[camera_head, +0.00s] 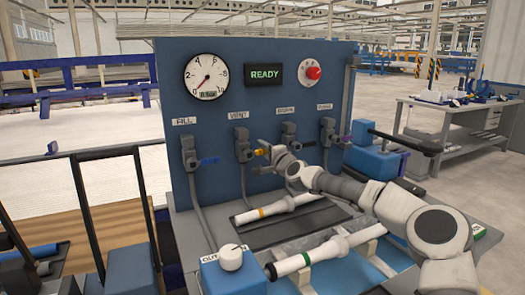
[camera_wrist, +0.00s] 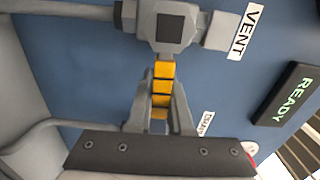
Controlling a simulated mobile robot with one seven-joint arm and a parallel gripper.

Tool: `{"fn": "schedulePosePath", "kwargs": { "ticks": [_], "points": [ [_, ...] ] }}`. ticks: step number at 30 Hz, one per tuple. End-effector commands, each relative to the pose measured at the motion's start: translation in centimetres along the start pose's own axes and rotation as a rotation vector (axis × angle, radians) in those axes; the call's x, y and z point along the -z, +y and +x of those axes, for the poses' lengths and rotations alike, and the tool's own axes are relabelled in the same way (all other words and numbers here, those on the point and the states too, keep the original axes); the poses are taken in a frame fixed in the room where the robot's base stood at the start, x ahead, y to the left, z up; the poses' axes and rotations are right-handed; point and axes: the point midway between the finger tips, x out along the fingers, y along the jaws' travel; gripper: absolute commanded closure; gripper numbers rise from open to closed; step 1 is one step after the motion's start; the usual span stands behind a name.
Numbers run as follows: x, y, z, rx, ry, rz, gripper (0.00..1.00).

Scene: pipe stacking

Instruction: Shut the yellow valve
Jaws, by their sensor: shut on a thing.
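The VENT valve (camera_head: 243,146) is a grey body on the blue panel, second from the left. Its yellow handle (camera_head: 259,153) points out to the right, partly hidden by my gripper (camera_head: 265,149). In the wrist view the yellow handle (camera_wrist: 162,78) runs from the grey valve body (camera_wrist: 170,28) down between the two fingers of my gripper (camera_wrist: 161,97). The fingers are closed on its sides.
The FILL valve with a blue handle (camera_head: 209,161) is to the left. The DRAIN valve (camera_head: 289,134) and a valve with a purple handle (camera_head: 345,138) are to the right. The gauge (camera_head: 207,77), READY display (camera_head: 264,74) and red button (camera_head: 313,73) sit above. White pipes (camera_head: 275,208) lie below.

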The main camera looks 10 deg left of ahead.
Motion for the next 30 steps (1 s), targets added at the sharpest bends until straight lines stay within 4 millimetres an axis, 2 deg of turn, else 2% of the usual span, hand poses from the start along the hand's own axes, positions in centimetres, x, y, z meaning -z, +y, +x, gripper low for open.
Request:
{"fn": "schedulePosePath", "kwargs": {
  "ticks": [20,21,25,30],
  "points": [
    [-0.02,0.39,0.0,-0.001,0.0,0.062,1.0],
    [-0.02,0.4,0.0,-0.001,0.0,0.062,0.76],
    [-0.03,0.4,0.0,-0.001,0.0,0.06,0.52],
    [-0.03,0.38,0.0,0.0,0.0,0.059,0.51]
  ]
}}
